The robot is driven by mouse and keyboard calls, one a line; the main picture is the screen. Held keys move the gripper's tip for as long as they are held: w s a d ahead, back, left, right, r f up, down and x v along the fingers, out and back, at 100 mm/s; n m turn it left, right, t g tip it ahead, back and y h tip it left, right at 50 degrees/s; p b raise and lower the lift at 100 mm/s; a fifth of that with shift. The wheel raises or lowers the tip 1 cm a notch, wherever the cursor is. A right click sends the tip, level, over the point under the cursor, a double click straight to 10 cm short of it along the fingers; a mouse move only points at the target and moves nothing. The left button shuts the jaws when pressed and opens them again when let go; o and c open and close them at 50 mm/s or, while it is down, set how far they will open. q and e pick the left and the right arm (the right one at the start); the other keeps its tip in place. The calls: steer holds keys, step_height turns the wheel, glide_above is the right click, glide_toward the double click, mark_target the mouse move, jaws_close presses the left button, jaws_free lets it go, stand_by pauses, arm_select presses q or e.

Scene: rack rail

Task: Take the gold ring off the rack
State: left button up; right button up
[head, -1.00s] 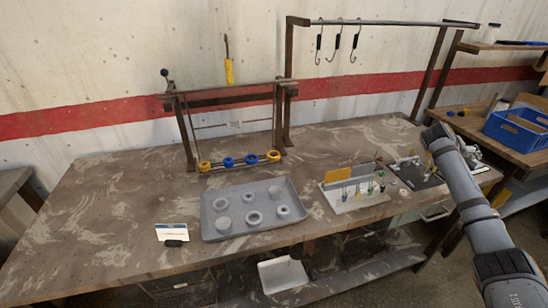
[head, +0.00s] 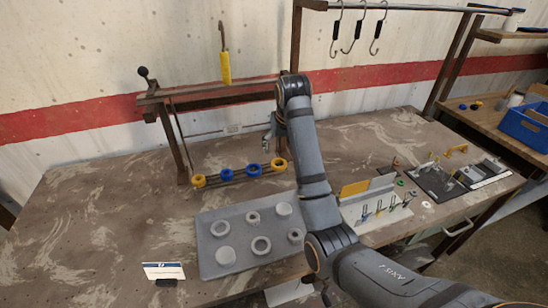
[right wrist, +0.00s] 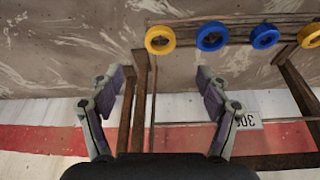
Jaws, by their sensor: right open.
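The rack (head: 181,143) is a dark frame at the back of the table. Two yellow rings and two blue rings sit on its low rails in a row. One yellow ring (head: 199,187) is at the left end, the other (head: 272,164) at the right end. No separate gold ring shows; yellow is the closest colour. My right gripper (head: 269,132) is open and empty, above and behind the right-end ring. In the right wrist view my open fingers (right wrist: 160,80) straddle the line to this yellow ring (right wrist: 172,40), apart from it. My left gripper is out of view.
Blue rings (head: 227,168) lie between the yellow ones. A grey tray (head: 205,240) with several round grey pieces is in front. A yellow-handled hook (head: 226,68) is above the rack; black hooks (head: 336,40) hang at the right. A small card (head: 163,271) stands at front left.

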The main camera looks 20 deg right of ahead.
mark_target(279, 162)
steer(key=x, duration=0.4)
steer(key=shift+f, duration=0.4)
steer(key=shift+w+d+f+p, duration=0.1)
steer(key=shift+w+f+p, duration=0.05)
steer(key=shift+f+p, duration=0.2)
steer(key=x, duration=0.4)
steer(key=shift+w+r+p, duration=0.1)
steer(key=shift+w+p, duration=0.05)
steer(key=shift+p, duration=0.2)
steer(key=shift+w, duration=0.15)
steer(key=shift+c, duration=1.1)
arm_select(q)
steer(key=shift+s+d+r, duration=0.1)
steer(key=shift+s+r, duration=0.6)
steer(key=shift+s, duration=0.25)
arm_select(e)
steer(key=c, duration=1)
steer(key=shift+c, duration=0.2)
